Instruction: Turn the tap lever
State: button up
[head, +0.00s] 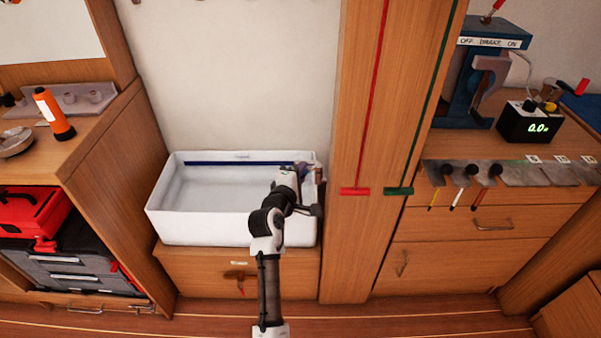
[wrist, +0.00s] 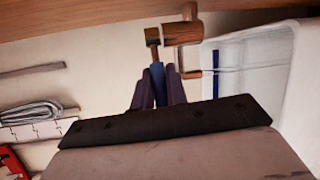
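The tap (wrist: 181,34) is a brown-copper fitting at the top middle of the wrist view. Its lever has a blue grip (wrist: 158,74) on a copper stem. My gripper (wrist: 158,80) has its two purple fingers on either side of the blue grip, close against it, so it appears shut on the lever. In the head view my gripper (head: 301,170) is at the right rear corner of the white basin (head: 165,220). There the hand largely hides the tap, and the lever cannot be made out.
A wooden post (head: 345,260) with a red and a green line stands just right of the basin. A wooden cabinet (head: 115,140) stands on the left, with an orange torch (head: 54,114) on top. A workbench with a black meter box (head: 527,122) is at the right. The basin's inside looks empty.

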grip_shut()
jog(key=shift+f, duration=0.1)
jog(key=shift+w+a+f+m+g+h+b, duration=0.1)
jog(key=shift+w+f+m+g+h+b, duration=0.2)
jog(key=shift+m+h+b, duration=0.6)
jog(key=shift+w+a+r+m+g+h+b, duration=0.1)
jog(key=shift+w+m+g+h+b, duration=0.2)
jog(key=shift+m+g+h+b, duration=0.4)
jog(key=shift+w+d+r+m+g+h+b, duration=0.15)
jog(key=shift+w+m+g+h+b, duration=0.1)
jog(key=shift+m+g+h+b, duration=0.4)
jog(key=shift+w+a+r+m+g+h+b, duration=0.15)
jog(key=shift+w+m+g+h+b, duration=0.25)
jog(key=shift+h, duration=0.45)
jog(key=shift+s, duration=0.1)
jog(key=o, duration=0.6)
grip_release()
jog(key=shift+c, duration=0.2)
